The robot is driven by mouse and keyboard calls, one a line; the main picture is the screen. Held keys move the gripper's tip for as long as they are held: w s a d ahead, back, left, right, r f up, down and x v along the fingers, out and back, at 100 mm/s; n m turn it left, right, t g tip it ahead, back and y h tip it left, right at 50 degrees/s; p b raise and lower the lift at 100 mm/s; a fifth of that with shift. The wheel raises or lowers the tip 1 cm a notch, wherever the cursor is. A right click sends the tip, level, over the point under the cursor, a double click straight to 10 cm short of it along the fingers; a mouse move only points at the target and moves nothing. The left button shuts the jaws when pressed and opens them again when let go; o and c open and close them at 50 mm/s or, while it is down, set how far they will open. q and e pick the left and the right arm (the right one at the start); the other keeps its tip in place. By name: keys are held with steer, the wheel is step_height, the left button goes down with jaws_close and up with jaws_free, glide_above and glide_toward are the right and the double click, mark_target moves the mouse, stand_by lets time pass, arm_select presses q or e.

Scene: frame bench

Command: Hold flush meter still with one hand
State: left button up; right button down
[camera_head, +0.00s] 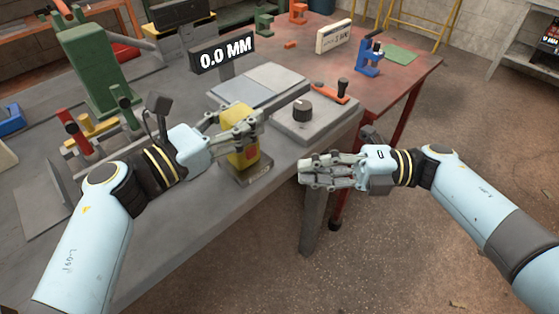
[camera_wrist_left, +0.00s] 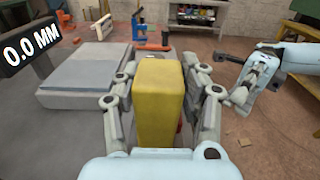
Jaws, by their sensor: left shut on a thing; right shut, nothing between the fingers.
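The flush meter appears to be the yellow block (camera_head: 248,164) at the bench's front edge. It stands upright on a small dark labelled base (camera_head: 255,178). My left gripper (camera_head: 240,124) is shut on its upper part. In the left wrist view the yellow block (camera_wrist_left: 160,105) sits between the two fingers, which hide its sides. A display (camera_head: 224,56) reads 0.0 MM behind it; it also shows in the left wrist view (camera_wrist_left: 27,49). My right gripper (camera_head: 304,174) is shut and empty, just off the bench's front edge, right of the meter and apart from it.
A grey box with a dark knob (camera_head: 303,110) lies right of the meter, and a flat grey plate (camera_head: 258,87) lies behind it. A green column (camera_head: 92,70) and coloured clamps (camera_head: 80,139) stand to the left. The bench front (camera_head: 190,205) is clear.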

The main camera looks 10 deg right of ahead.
steer(key=shift+s+d, duration=0.2)
steer(key=shift+d, duration=0.9)
steer(key=shift+s+d, duration=0.15)
steer(key=shift+d, duration=0.95)
arm_select(q)
steer(key=o, duration=1.3)
steer(key=shift+o, duration=0.2)
